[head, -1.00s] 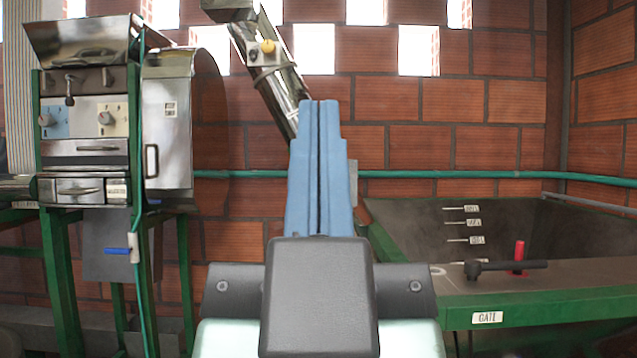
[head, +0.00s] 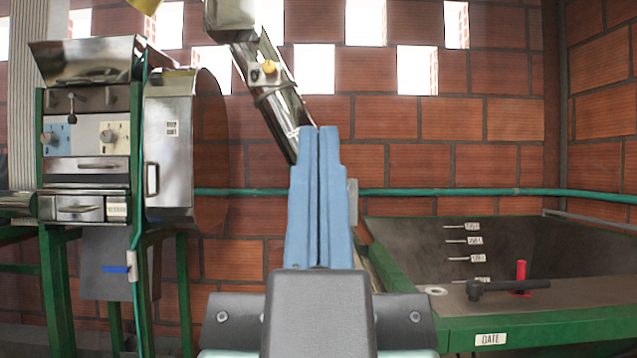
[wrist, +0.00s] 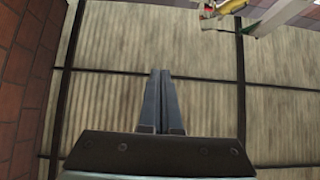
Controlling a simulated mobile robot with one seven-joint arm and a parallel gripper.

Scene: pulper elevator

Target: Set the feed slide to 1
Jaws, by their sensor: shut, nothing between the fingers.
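The pulper (head: 168,140) stands at the left, a steel machine on green legs with a hopper (head: 85,65) on top. Under the hopper is a small black-knobbed lever (head: 71,118), between a blue dial plate (head: 57,138) and a cream dial plate (head: 114,137), each with a round knob. I cannot tell which part is the feed slide, and no setting numbers are readable. My gripper (head: 320,130) points up in the middle, its blue fingers together and empty, well right of the pulper. The fingers also show in the wrist view (wrist: 160,75), before a ribbed surface.
A steel elevator tube (head: 275,95) slants behind my gripper. At the right is a green-rimmed tank (head: 560,325) with a black handle (head: 508,287) and a red peg (head: 521,270). A blue-handled valve (head: 116,269) hangs below the pulper. A green pipe (head: 450,191) crosses the brick wall.

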